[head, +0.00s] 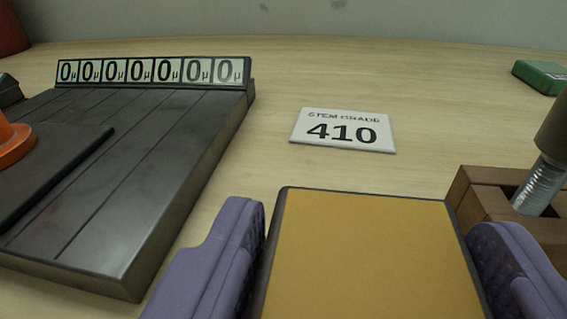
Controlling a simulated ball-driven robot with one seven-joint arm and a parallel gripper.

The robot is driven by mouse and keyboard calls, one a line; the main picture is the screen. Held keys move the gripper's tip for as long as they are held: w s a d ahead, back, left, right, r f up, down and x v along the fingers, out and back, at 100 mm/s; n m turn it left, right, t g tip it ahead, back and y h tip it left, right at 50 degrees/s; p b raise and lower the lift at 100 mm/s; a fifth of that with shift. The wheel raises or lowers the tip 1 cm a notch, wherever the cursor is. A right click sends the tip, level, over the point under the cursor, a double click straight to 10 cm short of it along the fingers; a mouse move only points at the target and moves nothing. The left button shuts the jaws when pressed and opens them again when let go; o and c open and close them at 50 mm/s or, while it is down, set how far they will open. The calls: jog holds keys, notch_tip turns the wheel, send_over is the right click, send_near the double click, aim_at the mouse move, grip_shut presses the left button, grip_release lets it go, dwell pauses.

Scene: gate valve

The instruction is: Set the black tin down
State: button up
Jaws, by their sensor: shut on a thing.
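The black tin (370,265) is at the bottom centre of the head view, a dark-rimmed box with a flat tan top. My gripper (364,214) has its purple ridged fingers on the left and right sides of the tin, shut on it. The near end of the tin runs out of the picture. Its underside is hidden, so I cannot tell whether it touches the table.
A dark slatted board (130,170) with a row of "0µ" labels (152,71) lies left, an orange object (14,143) on it. A "STEM GRADE 410" card (343,130) lies ahead. A wooden block (482,199) with a metal threaded rod (538,186) stands right. A green box (541,76) lies far right.

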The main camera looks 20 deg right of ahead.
aim_at(322, 196)
jog(key=w, duration=0.2)
jog(key=w+d, duration=0.1)
jog(key=w, duration=0.1)
jog(key=shift+w+f+b, duration=0.1)
jog(key=shift+f+b, duration=0.1)
jog(key=shift+b, duration=0.1)
notch_tip(322, 196, down, 4)
jog(key=shift+w+r+b, duration=0.1)
jog(key=shift+b, duration=0.85)
jog(key=shift+r, duration=0.15)
jog(key=o, duration=0.8)
jog(key=shift+f, duration=0.2)
jog(key=shift+c, duration=0.2)
jog(key=o, duration=0.4)
jog(key=shift+r, duration=0.1)
jog(key=shift+o, duration=0.2)
